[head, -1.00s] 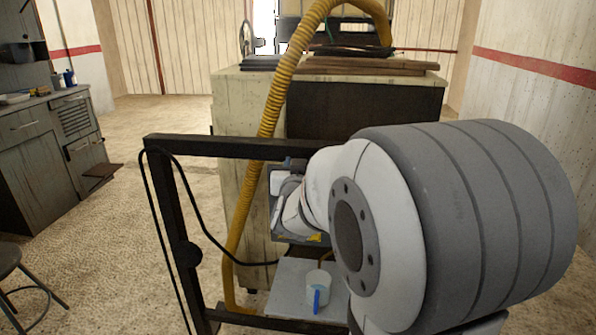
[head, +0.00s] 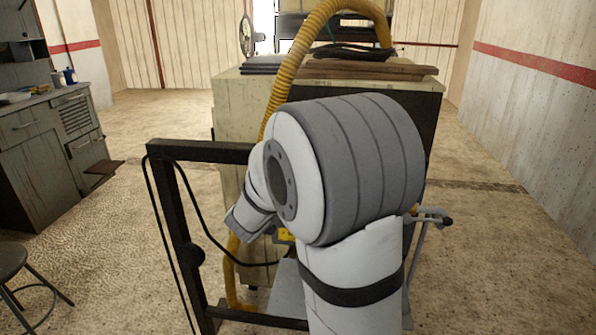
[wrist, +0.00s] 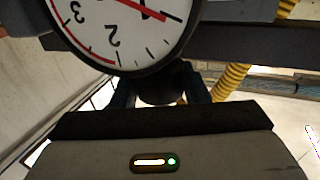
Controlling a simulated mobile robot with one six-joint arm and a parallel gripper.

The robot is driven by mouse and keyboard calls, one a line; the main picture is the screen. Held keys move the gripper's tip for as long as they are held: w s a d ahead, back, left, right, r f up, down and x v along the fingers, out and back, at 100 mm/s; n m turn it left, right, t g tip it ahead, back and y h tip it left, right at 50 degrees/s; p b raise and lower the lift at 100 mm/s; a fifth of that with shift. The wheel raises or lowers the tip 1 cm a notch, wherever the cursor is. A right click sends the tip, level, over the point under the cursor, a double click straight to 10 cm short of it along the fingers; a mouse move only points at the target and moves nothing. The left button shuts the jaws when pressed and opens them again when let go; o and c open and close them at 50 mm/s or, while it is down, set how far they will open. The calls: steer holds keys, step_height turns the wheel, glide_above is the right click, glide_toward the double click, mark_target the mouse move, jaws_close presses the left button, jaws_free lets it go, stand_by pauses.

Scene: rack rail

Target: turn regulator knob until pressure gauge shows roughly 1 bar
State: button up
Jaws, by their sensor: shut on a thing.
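In the wrist view the pressure gauge (wrist: 120,45) fills the top, upside down and cut off by the edge. Its white face has a 2 and a 3 beside a red arc. A red needle points down-right, on the far side of the 2 from the 3, close to a heavy black mark; the number there is unclear. Below the gauge, my gripper (wrist: 160,92) is shut on the dark regulator knob (wrist: 160,84), with one finger at each side. In the head view my arm hides the gauge, knob and gripper tips.
A dark frame (head: 200,151) with a hanging black cable stands around my arm. A yellow hose (head: 289,82) runs down behind it. A pale cabinet (head: 228,112) with boards on top stands behind. A stool (head: 28,252) is at left. The floor at right is open.

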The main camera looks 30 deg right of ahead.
steer(key=shift+w+r, duration=0.1)
steer(key=o, duration=1)
steer(key=shift+c, duration=0.2)
steer(key=v, duration=0.8)
